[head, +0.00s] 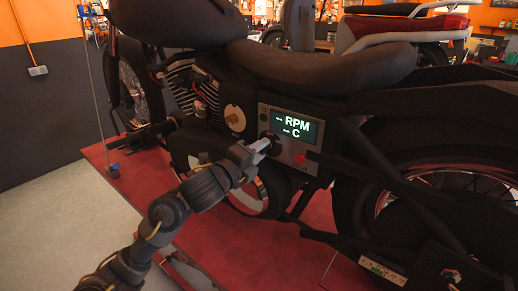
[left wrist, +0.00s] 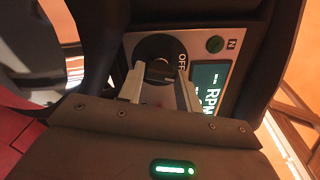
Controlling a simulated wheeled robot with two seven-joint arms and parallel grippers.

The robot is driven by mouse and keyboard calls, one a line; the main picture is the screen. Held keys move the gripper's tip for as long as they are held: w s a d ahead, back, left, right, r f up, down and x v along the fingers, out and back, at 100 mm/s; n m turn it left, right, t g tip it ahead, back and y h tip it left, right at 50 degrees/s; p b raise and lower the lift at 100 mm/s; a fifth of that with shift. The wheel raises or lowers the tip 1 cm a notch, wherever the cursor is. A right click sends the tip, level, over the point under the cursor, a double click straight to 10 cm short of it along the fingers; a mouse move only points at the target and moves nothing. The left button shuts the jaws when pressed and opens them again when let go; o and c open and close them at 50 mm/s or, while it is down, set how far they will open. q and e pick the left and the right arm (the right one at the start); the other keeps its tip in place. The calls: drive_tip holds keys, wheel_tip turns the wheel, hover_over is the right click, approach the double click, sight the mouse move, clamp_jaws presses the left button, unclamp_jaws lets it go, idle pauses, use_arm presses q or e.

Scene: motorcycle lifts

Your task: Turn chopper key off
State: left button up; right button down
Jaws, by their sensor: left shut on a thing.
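The chopper (head: 318,66) stands with its side panel (head: 290,153) facing me. The panel's lit display (head: 292,125) reads RPM and C with dashes. In the left wrist view, a round black key switch (left wrist: 158,47) sits beside the word OFF and the display (left wrist: 210,88). My left gripper (head: 266,145) is at the panel's lower left. In the left wrist view, the left gripper (left wrist: 160,76) has its two fingers on either side of the key (left wrist: 160,72) and is shut on it. The fingers partly hide the key. My right gripper is not in view.
A red button (head: 300,158) is on the panel. The chopper stands on a red lift platform (head: 262,250). Grey floor (head: 70,215) is clear at left.

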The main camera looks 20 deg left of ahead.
use_arm(q)
drive_tip(key=shift+n+p, duration=0.6)
drive_tip(key=shift+n, duration=1)
drive_tip(key=o, duration=1)
drive_tip(key=b+v, duration=0.1)
drive_tip(key=v, duration=1)
drive_tip(key=shift+d+f, duration=0.1)
